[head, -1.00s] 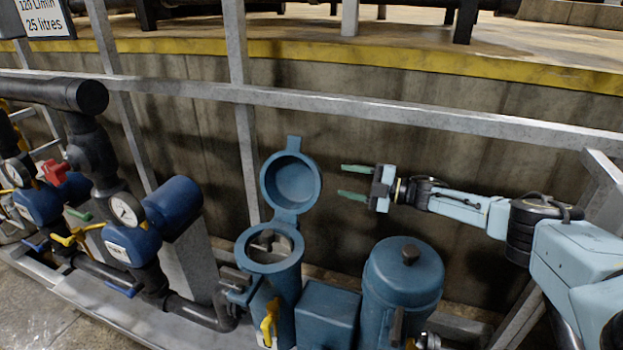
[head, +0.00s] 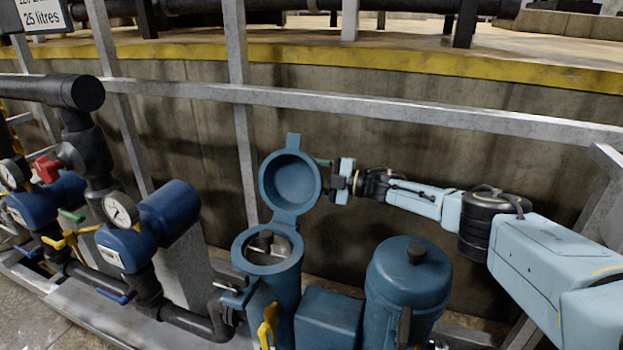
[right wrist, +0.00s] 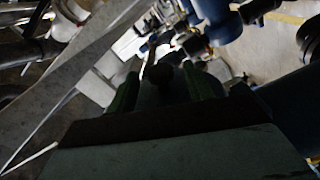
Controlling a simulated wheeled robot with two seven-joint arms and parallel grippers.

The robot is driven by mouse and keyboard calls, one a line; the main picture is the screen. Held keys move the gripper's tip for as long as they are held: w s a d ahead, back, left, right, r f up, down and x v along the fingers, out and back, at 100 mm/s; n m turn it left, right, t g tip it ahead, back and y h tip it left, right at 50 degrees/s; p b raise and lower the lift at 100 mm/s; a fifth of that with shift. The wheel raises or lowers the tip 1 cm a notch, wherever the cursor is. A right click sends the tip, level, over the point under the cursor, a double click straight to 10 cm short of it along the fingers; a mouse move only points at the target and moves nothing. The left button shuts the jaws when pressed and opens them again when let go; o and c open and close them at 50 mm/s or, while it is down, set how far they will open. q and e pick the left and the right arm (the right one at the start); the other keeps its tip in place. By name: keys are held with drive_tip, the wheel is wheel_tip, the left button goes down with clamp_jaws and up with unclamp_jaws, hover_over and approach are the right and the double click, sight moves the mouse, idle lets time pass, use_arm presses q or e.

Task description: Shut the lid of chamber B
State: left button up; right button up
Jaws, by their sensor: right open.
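The open chamber (head: 268,252) is a blue upright cylinder with a dark inside. Its round blue lid (head: 291,183) stands raised on the hinge behind the opening, hollow side facing me, with a tab on top. I see no letter on it. My right gripper (head: 331,178) is at the lid's right edge. It is open, and its green fingertips are partly hidden behind the lid; I cannot tell if they touch it. The right wrist view is dark and shows the two green fingers apart (right wrist: 163,90), with a dark round shape beyond. My left gripper is out of view.
A closed blue canister (head: 408,285) with a black knob stands right of the chamber, with a blue box (head: 328,320) between. A grey rail (head: 400,108) and concrete wall lie behind. Gauges, valves and pipes (head: 130,235) fill the left.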

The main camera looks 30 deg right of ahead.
sight(308, 167)
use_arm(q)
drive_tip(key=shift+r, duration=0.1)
use_arm(e)
clamp_jaws()
idle(0.3)
drive_tip(key=shift+a+r, duration=0.1)
